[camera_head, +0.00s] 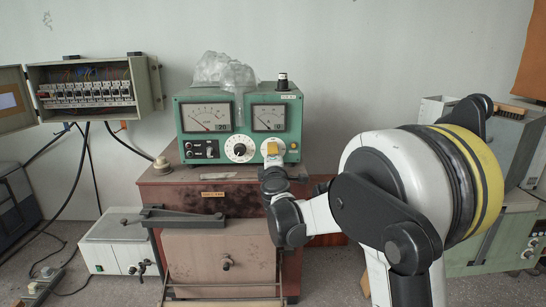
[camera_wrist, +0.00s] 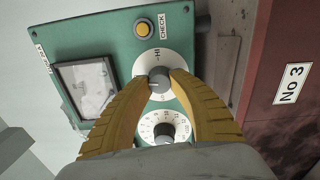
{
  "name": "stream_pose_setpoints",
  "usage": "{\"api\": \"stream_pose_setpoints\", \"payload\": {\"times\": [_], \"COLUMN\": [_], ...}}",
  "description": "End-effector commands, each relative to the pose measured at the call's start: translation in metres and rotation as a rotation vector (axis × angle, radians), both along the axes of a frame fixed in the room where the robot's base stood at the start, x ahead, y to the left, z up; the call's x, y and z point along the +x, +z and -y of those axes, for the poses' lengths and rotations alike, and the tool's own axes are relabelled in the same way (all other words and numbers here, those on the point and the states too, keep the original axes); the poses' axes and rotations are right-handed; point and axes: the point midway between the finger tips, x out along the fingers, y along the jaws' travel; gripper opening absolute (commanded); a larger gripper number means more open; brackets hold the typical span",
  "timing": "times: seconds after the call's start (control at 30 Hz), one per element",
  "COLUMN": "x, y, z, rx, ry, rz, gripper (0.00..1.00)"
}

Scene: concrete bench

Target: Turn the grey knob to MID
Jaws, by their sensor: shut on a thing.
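The grey knob (camera_wrist: 159,79) sits on a white dial (camera_wrist: 150,61) on the green instrument (camera_wrist: 118,38), seen turned sideways in the wrist view. I cannot tell clearly which mark the knob points to. In the head view my gripper (camera_head: 272,150) is at the lower right of the green instrument (camera_head: 247,146) and hides the knob.
A black knob on a numbered white dial (camera_head: 240,149) sits just left of my gripper. A yellow CHECK button (camera_wrist: 143,29) lies on the dial's other side. Two meters (camera_head: 206,117) are above. The instrument stands on a red-brown cabinet (camera_head: 170,185). A plastic bag (camera_head: 224,72) lies on top.

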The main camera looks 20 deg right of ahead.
Motion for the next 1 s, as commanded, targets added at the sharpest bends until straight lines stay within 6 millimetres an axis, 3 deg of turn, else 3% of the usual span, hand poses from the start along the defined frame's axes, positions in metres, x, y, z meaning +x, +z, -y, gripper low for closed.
{"api": "stream_pose_setpoints", "payload": {"times": [0.3,0.8,0.83,0.87,0.9,1.0], "x": [0.0002,0.0002,0.0002,0.0002,0.0002,0.0002], "y": [-0.0006,-0.0003,-0.0003,-0.0003,-0.0003,-0.0003], "z": [-0.0002,-0.0004,-0.0004,-0.0004,-0.0004,-0.0003], "rx": [-0.098,-0.111,-0.111,-0.111,-0.111,-0.111], "ry": [0.001,0.002,0.002,0.002,0.002,0.001], "rz": [-0.026,-0.030,-0.030,-0.030,-0.030,-0.030], "gripper": [0.00,0.00,0.34,0.43,0.49,0.49]}}
